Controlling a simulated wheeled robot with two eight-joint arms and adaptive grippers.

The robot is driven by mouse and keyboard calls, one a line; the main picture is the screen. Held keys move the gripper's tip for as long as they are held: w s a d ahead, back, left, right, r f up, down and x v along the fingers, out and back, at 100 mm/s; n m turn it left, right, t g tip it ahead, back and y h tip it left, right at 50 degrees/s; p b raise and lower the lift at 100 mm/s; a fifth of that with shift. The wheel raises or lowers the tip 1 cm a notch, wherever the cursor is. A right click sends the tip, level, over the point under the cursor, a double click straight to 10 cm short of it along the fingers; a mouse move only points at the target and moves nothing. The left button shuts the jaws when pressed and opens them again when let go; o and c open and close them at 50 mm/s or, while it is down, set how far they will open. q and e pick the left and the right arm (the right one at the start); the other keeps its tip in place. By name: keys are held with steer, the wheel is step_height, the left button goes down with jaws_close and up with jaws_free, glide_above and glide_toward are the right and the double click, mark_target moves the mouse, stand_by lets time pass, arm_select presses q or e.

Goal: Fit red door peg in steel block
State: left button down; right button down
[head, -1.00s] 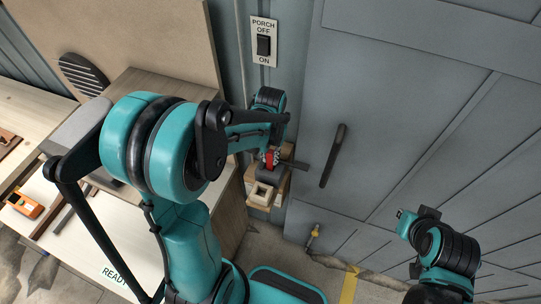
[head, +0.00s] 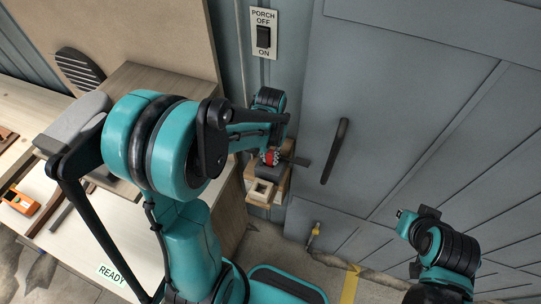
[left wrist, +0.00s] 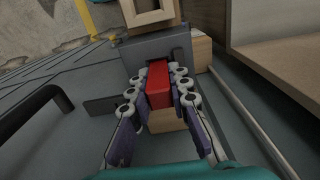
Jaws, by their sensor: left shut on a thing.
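The red door peg (left wrist: 158,84) is between the two fingers of my left gripper (left wrist: 160,90), which is shut on it. The grey steel block (left wrist: 150,47) is just beyond the peg, and the peg's far end overlaps its near face. I cannot tell whether the tip is inside the block's dark slot. In the head view my left gripper (head: 273,147) is beside the door edge, with the peg (head: 270,157) and steel block (head: 269,172) partly hidden below it. My right gripper (head: 405,214) hangs at the right, away from these; its fingers are unclear.
A wooden holder with a square opening (head: 260,190) adjoins the block. The grey door (head: 400,100) has a black handle (head: 335,150); a dark flat bar (head: 300,161) lies beside the block. A wooden bench (head: 80,240) stands left. A yellow-tipped fitting (head: 314,231) is below the door.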

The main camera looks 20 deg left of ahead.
arm_select(q)
steer(key=shift+f, duration=0.15)
steer(key=c, duration=1.3)
jaws_free()
steer(key=shift+c, duration=0.2)
